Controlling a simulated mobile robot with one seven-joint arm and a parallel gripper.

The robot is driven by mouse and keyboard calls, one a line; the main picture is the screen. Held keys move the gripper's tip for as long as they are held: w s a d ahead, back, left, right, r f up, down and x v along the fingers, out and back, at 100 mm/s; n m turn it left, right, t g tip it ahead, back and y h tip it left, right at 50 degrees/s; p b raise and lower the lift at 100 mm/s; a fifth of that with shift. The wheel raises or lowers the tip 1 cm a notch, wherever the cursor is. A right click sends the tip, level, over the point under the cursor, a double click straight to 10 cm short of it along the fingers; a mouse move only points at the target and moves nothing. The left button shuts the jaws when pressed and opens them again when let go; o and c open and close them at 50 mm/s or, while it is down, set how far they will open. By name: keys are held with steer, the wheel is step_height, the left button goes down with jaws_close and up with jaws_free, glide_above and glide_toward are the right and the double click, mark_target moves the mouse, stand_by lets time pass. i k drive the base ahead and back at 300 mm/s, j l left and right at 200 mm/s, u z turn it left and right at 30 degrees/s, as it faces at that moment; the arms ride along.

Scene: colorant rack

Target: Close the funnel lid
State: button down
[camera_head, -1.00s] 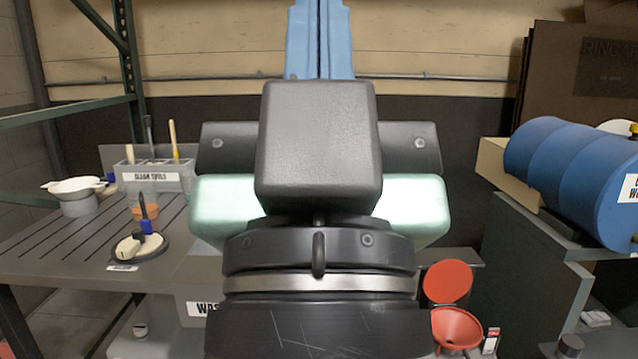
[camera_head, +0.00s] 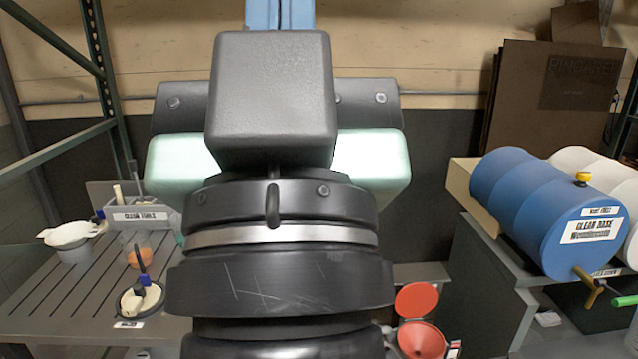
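The red funnel (camera_head: 421,341) stands low in the picture, right of my arm. Its round red lid (camera_head: 416,300) is open and tilted up behind the funnel mouth. The lower edge of the funnel is near the bottom of the picture. My gripper's body fills the middle of the view, with its broad back towards the camera. The gripper appears above and left of the funnel in the picture, and I see no contact with the lid.
A blue drum (camera_head: 545,215) labelled clear base lies on a stand at the right, with a tap in front.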

mark_target(413, 300)
steer(key=i+l+z, duration=0.1)
steer(key=i+l, duration=0.15)
steer(key=i, duration=0.4)
steer(key=i+l+z, duration=0.15)
steer(key=i, duration=0.5)
steer(key=i+l+z, duration=0.1)
steer(key=i, duration=0.55)
